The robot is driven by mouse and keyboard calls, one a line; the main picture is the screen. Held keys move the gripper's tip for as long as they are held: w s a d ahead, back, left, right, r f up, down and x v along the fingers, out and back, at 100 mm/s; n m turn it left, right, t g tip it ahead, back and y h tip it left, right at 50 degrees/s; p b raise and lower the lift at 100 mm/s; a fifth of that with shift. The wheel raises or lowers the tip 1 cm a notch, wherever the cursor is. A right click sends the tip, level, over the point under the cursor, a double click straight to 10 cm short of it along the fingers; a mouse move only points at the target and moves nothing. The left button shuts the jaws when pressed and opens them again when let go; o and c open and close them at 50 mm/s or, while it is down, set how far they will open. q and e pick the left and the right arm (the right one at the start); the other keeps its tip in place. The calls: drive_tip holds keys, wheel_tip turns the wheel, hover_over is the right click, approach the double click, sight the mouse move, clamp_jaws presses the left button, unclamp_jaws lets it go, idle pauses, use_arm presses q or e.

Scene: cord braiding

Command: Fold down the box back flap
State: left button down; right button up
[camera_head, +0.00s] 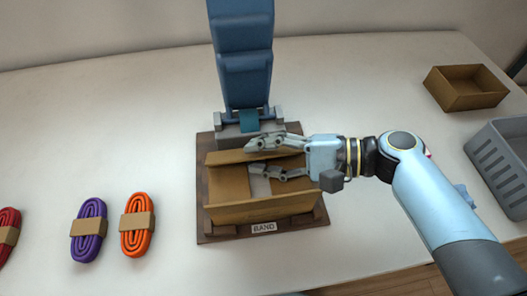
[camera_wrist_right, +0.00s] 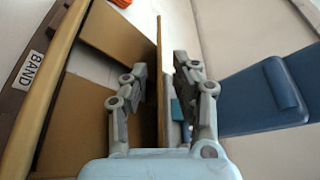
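The open brown cardboard box (camera_head: 262,211) sits on a dark wooden board with a BAND label (camera_head: 264,227) at its front. Its back flap (camera_head: 228,157) stands up along the far side. In the right wrist view the back flap (camera_wrist_right: 161,75) shows edge-on, as a thin upright panel. My right gripper (camera_head: 257,157) reaches in from the right and is open, with one finger on each side of the back flap. In the right wrist view gaps show between the fingers (camera_wrist_right: 160,78) and the flap. A pale patch (camera_head: 260,187) shows inside the box. My left gripper is out of view.
A blue upright device (camera_head: 243,60) stands right behind the box. Purple (camera_head: 89,240), orange (camera_head: 136,238) and red (camera_head: 8,230) cord bundles lie to the left. A small brown open box (camera_head: 464,86) and a grey crate (camera_head: 497,160) are at the right.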

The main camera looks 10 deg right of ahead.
clamp_jaws()
drive_tip(key=shift+s+f+n+b, duration=0.15)
drive_tip(key=shift+f+n+b, duration=0.3)
drive_tip(key=shift+b, duration=0.45)
drive_tip(key=shift+r, duration=0.15)
unclamp_jaws()
